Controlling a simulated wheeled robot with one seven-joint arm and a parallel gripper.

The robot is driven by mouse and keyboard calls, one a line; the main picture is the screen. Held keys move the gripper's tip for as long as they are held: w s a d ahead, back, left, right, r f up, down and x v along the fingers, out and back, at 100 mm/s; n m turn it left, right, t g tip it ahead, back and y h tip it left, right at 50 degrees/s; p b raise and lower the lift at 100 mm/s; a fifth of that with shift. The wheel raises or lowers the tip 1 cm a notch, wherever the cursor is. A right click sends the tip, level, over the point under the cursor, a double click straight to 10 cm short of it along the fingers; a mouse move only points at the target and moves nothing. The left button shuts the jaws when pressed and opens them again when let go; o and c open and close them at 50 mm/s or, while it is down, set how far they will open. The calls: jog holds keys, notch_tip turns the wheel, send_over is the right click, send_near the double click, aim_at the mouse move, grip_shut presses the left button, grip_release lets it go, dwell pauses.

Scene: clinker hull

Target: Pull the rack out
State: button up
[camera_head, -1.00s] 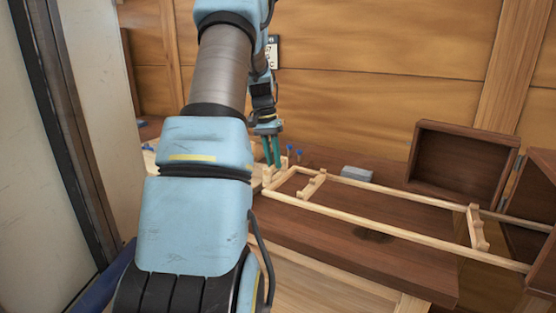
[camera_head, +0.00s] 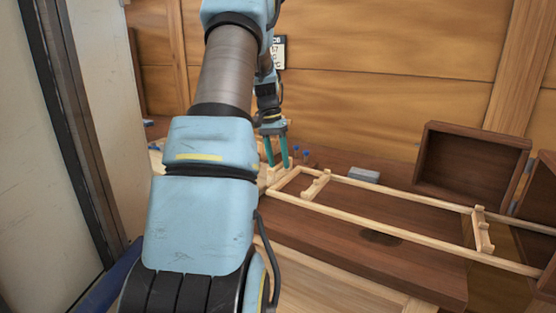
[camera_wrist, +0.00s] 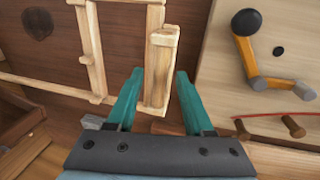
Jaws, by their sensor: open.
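The rack (camera_head: 375,222) is a long pale wooden frame with notched crosspieces, lying out over the dark brown table top. Its right end reaches into a dark wooden box (camera_head: 538,200) at the right edge. Its left end has an upright pale wooden handle piece (camera_wrist: 158,70), seen in the wrist view. My gripper (camera_head: 278,163) is at that left end with teal fingers pointing down. In the wrist view my gripper (camera_wrist: 158,78) is open, with one finger on each side of the handle piece and visible gaps beside it.
A small grey block (camera_head: 364,175) lies behind the rack. A pale board (camera_wrist: 260,60) with an orange bent lever (camera_wrist: 255,65) and pegs sits beside my gripper. A plank wall closes the back.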

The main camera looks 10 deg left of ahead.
jog(key=shift+r, duration=0.1)
notch_tip(320, 180, up, 10)
jog(key=a+b, duration=0.2)
jog(key=shift+w+r, duration=0.25)
jog(key=shift+w, duration=0.2)
jog(key=s+d+f+n+t, duration=0.1)
jog(key=s+f, duration=0.3)
jog(key=s, duration=0.5)
jog(key=s+d+f+n+y, duration=0.1)
jog(key=s+f, duration=0.4)
jog(key=s, duration=0.4)
jog(key=s+d+f+n+t, duration=0.1)
jog(key=s+f, duration=0.3)
jog(key=s, duration=0.5)
jog(key=shift+s+d+f+n+t+y, duration=0.3)
jog(key=shift+d+f+n+y, duration=0.1)
jog(key=shift+d, duration=0.2)
jog(key=shift+w+r, duration=0.1)
